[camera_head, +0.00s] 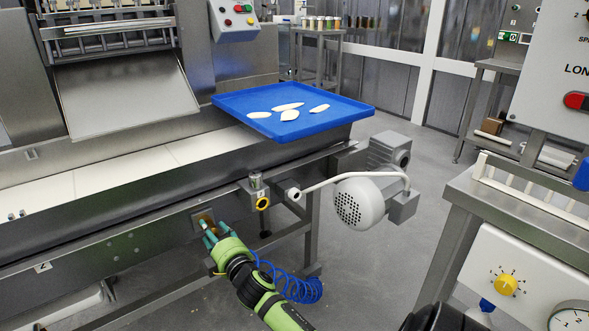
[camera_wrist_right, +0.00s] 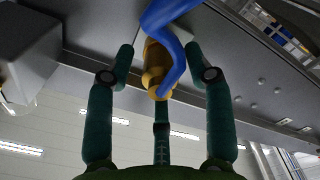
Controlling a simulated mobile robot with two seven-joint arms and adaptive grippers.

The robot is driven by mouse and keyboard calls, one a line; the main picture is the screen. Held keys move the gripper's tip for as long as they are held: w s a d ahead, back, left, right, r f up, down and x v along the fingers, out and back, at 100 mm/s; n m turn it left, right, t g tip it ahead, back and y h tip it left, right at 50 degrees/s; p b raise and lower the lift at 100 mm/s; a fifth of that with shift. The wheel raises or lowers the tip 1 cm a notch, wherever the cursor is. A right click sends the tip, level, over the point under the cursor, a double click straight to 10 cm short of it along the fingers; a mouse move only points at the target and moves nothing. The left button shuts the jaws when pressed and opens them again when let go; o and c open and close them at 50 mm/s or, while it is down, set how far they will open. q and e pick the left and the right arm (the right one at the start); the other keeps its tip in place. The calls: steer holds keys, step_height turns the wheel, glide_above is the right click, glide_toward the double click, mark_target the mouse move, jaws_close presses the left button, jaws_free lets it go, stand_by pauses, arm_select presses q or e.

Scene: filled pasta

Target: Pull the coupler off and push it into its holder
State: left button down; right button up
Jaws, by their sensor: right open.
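The brass coupler (camera_wrist_right: 157,70) shows in the right wrist view, at the machine's grey front face, with a blue hose (camera_wrist_right: 172,40) crossing in front of it. My right gripper (camera_head: 208,233) is at the small plate on the machine's front rail in the head view. Its green fingers are open, spread on both sides of the coupler with visible gaps. In the head view the fingers mostly hide the coupler. A bracket with a yellow ring (camera_head: 262,203), possibly the holder, sits on the rail to the right and appears empty. My left gripper is not in view.
The coiled blue hose (camera_head: 300,288) hangs just right of my right gripper. A motor (camera_head: 362,200) with a pale bent handle (camera_head: 335,182) juts out right of the bracket. A blue tray (camera_head: 240,100) with several pasta pieces lies above. A control cabinet (camera_head: 480,265) stands at right.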

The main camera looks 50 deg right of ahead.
jaws_close()
steer(key=shift+s+a+p, duration=0.15)
steer(key=shift+s+p, duration=0.2)
steer(key=shift+s, duration=0.35)
stand_by(0.8)
steer(key=shift+p+v, duration=0.85)
steer(key=shift+v, duration=1.45)
